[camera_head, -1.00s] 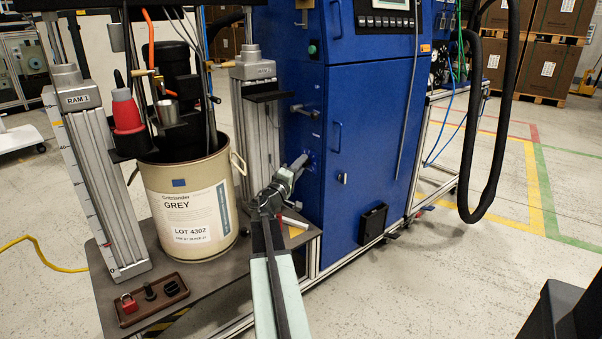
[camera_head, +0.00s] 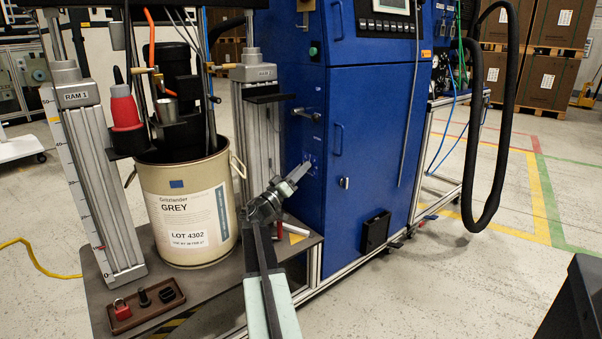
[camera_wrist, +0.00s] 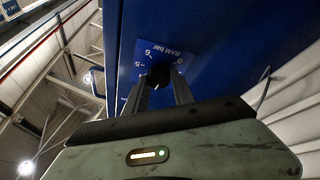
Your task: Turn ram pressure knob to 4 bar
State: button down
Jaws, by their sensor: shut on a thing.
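The ram pressure knob (camera_wrist: 161,75) is small and black on the blue cabinet face, between the fingers of my gripper (camera_wrist: 163,88) in the wrist view. My gripper is shut on it. The blue "RAM bar" scale plate (camera_wrist: 160,55) shows upside down, with 6, 5 and 0 readable; the fingers hide other marks. A small white mark shows by the knob's lower left, but I cannot read its setting.
A lever handle (camera_head: 306,114) juts from the cabinet above my gripper. A black hose (camera_head: 505,130) hangs at right.

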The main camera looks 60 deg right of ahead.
jog(key=shift+s+a+m+g, duration=0.1)
jog(key=shift+m+g, duration=0.2)
jog(key=shift+m, duration=0.1)
jog(key=c, duration=1.1)
grip_release()
jog(key=b+v, duration=0.3)
jog(key=v, duration=0.5)
